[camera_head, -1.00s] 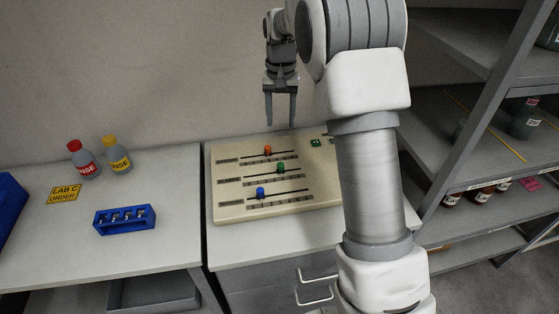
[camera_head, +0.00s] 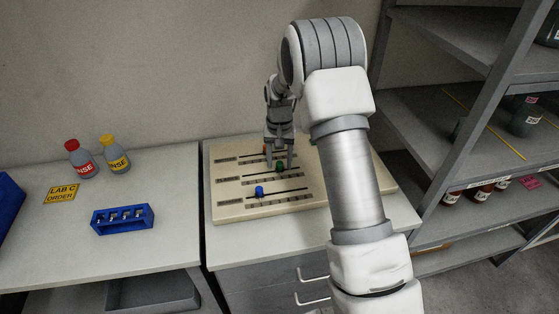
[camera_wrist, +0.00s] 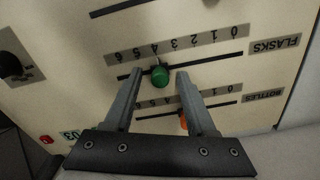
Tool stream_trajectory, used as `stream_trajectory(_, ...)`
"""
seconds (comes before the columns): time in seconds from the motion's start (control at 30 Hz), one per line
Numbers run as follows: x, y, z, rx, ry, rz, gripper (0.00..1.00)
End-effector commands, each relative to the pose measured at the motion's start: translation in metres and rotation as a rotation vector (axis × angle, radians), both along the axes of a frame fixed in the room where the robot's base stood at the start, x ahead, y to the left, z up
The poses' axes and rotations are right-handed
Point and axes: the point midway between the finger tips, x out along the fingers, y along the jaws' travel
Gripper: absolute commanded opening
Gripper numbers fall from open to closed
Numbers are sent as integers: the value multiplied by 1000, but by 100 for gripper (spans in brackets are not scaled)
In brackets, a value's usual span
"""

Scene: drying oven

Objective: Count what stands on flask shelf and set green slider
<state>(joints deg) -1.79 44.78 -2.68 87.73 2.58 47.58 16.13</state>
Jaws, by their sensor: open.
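The cream slider panel (camera_head: 235,208) lies on the bench with an orange, a green and a blue slider. In the wrist view, the green slider (camera_wrist: 159,75) sits in the row marked FLASKS, near the 4 of its scale. It also shows in the head view (camera_head: 280,167). My gripper (camera_wrist: 160,73) is open, pointing down, with a finger on either side of the green knob and gaps showing. The orange slider (camera_wrist: 183,121) shows partly behind a finger. The blue slider (camera_head: 259,192) is nearer the front. I cannot tell which shelf is for flasks.
The shelf rack (camera_head: 452,148) stands right, holding dark containers (camera_head: 526,122) and brown bottles (camera_head: 481,193) lower down; it is partly cut off. Red-capped (camera_head: 80,160) and yellow-capped (camera_head: 115,156) bottles and a blue rack (camera_head: 122,219) stand on the left bench.

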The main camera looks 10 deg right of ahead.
Motion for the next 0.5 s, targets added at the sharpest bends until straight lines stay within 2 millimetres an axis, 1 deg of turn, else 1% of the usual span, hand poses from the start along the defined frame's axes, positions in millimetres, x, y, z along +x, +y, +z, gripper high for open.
stream_trajectory(0.2, 0, 0, 0, 0, 0, 0, 56)
stream_trajectory(0.37, 0, 0, 0, 0, 0, 0, 27)
stream_trajectory(0.5, 0, 0, 0, 0, -1, 0, 2)
